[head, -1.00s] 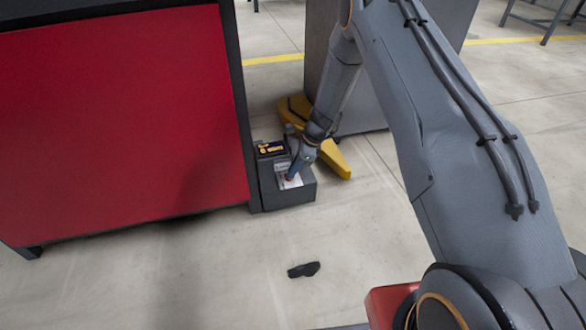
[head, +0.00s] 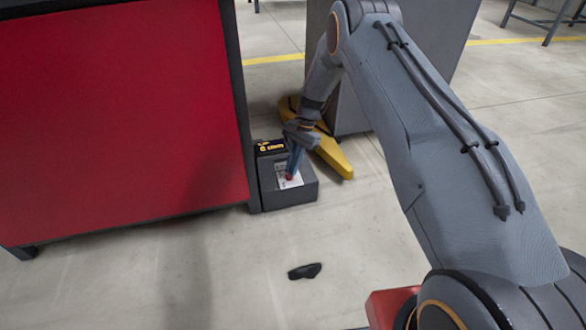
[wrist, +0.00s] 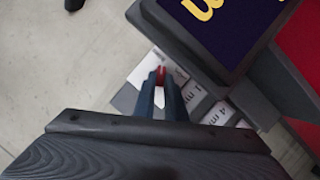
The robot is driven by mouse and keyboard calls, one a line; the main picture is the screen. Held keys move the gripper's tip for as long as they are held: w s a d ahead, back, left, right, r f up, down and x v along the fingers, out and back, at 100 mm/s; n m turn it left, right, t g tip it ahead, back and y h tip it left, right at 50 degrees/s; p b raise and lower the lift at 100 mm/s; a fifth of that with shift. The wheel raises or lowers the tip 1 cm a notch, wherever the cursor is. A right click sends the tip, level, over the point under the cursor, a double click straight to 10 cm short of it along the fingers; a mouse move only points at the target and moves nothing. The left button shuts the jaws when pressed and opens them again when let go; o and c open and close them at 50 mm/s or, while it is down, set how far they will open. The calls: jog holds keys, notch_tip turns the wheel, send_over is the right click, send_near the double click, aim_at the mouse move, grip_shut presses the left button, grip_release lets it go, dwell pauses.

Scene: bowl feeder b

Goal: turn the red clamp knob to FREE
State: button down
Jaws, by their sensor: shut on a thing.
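The red clamp knob (wrist: 160,75) shows between the tips of my gripper (wrist: 160,82) in the wrist view. In the head view the knob (head: 289,177) is a small red spot on a white label on top of a low dark grey box (head: 295,195). My gripper (head: 291,170) is shut on the knob from above, its bluish fingers tilted. The label's printing (wrist: 140,72) is partly hidden by the fingers, and I cannot read which mark the knob points to.
A red-panelled cabinet (head: 120,110) stands directly left. A yellow piece (head: 335,158) lies on the floor behind right. A small black object (head: 304,271) lies on open floor in front.

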jog(key=shift+a+n+h+b, duration=0.1)
jog(key=shift+n+h+b, duration=0.3)
jog(key=shift+n, duration=0.7)
jog(key=shift+g, duration=0.3)
jog(key=c, duration=1.8)
grip_release()
jog(key=shift+w+r, duration=0.1)
jog(key=p+v, duration=0.2)
jog(key=v, duration=0.5)
jog(key=shift+r+p, duration=0.3)
